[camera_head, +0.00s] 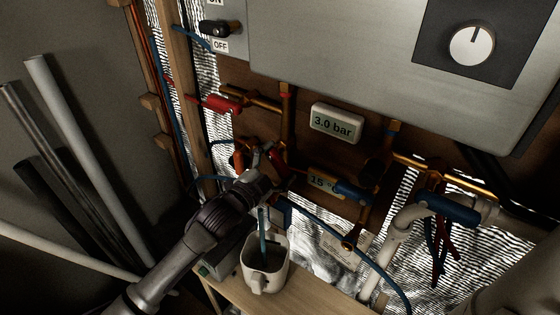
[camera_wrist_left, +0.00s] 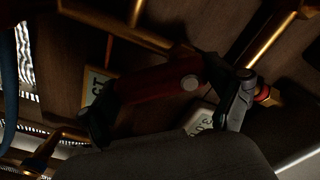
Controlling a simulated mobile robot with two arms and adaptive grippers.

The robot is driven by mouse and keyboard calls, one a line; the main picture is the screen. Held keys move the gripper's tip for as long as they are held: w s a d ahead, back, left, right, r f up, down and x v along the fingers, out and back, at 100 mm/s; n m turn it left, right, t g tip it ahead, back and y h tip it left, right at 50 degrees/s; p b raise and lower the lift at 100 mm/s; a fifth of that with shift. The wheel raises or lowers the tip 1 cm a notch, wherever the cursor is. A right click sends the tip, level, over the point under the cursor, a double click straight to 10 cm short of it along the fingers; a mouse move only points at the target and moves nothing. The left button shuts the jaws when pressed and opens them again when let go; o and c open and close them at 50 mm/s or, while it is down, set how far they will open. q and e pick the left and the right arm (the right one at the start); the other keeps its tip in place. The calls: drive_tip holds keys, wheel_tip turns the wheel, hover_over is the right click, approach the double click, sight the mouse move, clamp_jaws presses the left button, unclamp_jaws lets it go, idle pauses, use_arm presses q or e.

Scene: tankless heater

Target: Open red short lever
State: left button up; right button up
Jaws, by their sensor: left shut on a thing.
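In the head view, my left gripper (camera_head: 262,160) reaches up from the lower left to the copper pipes under the heater. In the left wrist view, a dark red lever (camera_wrist_left: 155,84) with a round grey bolt head lies between the two fingers (camera_wrist_left: 165,100) of this gripper, which is shut on it. The gripper partly hides the lever in the head view, so its exact angle is hard to tell. Another red lever (camera_head: 216,103) sits on a pipe higher up and to the left, apart from the gripper. My right gripper is not in view.
The grey heater (camera_head: 340,45) hangs above, with a white dial (camera_head: 472,46). Displays read 3.0 bar (camera_head: 336,122) and 15 °C (camera_head: 324,183). Blue levers (camera_head: 448,208) sit to the right. A white mug (camera_head: 265,264) stands on a wooden surface (camera_head: 322,296) below the gripper.

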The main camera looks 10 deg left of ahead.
use_arm(q)
drive_tip(key=m, duration=0.4)
drive_tip(key=shift+w+a+f+m, duration=0.2)
drive_tip(key=shift+a+f+m, duration=0.1)
drive_tip(key=shift+a, duration=0.1)
drive_tip(key=shift+w+a+f+m, duration=0.1)
drive_tip(key=shift+a+m, duration=0.1)
drive_tip(key=shift+m, duration=0.7)
drive_tip(key=shift+w+a+m, duration=0.1)
drive_tip(key=shift+a+m, duration=0.05)
drive_tip(key=shift+m, duration=0.75)
drive_tip(key=o, duration=1.5)
drive_tip(key=shift+s+a, duration=0.1)
drive_tip(key=shift+s, duration=0.15)
drive_tip(key=v, duration=1.1)
drive_tip(key=shift+s, duration=0.3)
drive_tip(key=shift+a+f, duration=0.1)
drive_tip(key=shift+f, duration=0.05)
